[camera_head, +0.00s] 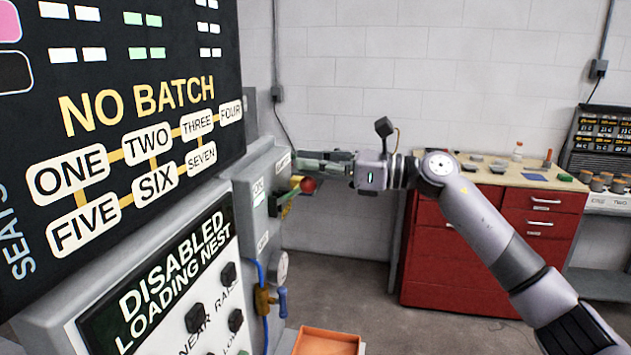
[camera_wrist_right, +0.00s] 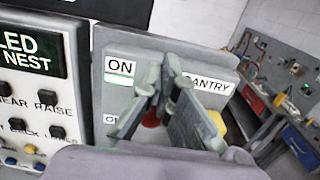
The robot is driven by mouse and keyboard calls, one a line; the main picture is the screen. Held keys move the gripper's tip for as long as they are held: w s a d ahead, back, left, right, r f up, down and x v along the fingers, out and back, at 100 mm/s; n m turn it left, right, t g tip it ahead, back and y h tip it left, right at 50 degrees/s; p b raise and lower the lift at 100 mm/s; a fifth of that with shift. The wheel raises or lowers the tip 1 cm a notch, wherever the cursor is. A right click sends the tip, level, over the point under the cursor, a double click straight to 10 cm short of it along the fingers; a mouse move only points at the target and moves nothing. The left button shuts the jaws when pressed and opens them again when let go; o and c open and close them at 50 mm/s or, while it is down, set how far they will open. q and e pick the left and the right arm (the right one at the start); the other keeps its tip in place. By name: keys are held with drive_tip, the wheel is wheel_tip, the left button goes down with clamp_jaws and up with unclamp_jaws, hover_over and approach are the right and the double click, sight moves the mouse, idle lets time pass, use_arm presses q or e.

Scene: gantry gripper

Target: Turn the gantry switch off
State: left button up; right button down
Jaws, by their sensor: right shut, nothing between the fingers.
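The gantry switch box (camera_head: 257,200) is a grey panel at the right end of the console. It has a lever with a red ball knob (camera_head: 308,185). In the wrist view the box carries an ON label (camera_wrist_right: 120,68) and a GANTRY label (camera_wrist_right: 208,85); a lower label starting with O is mostly hidden by a finger. My right gripper (camera_head: 297,162) is shut and empty, just above the red knob in the head view. In the wrist view its fingers (camera_wrist_right: 168,68) cover most of the lever, with red showing between them. I cannot tell whether they touch it. My left gripper is not in view.
A large black board (camera_head: 120,120) reading NO BATCH and a DISABLED LOADING NEST panel (camera_head: 165,280) stand at the left. An orange tray (camera_head: 325,342) lies low in front. A red drawer cabinet (camera_head: 470,250) stands behind my right arm. A yellow part (camera_wrist_right: 217,122) shows beside the fingers.

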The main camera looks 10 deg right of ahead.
drive_tip(key=shift+f, duration=0.1)
drive_tip(key=shift+s+f+b, duration=0.1)
drive_tip(key=shift+f+b, duration=1.4)
drive_tip(key=shift+f, duration=0.25)
drive_tip(key=shift+a+f+b, duration=0.1)
drive_tip(key=shift+f+b, duration=0.85)
drive_tip(key=shift+f, duration=0.2)
drive_tip(key=shift+d+r, duration=0.65)
drive_tip(key=shift+d, duration=0.35)
drive_tip(key=b, duration=0.3)
approach(316, 183)
drive_tip(key=shift+w+a+f, duration=0.2)
drive_tip(key=shift+w+a, duration=0.05)
drive_tip(key=shift+a, duration=0.2)
drive_tip(key=shift+w+a+f, duration=0.2)
drive_tip(key=shift+w+a, duration=0.05)
drive_tip(key=shift+a, duration=0.2)
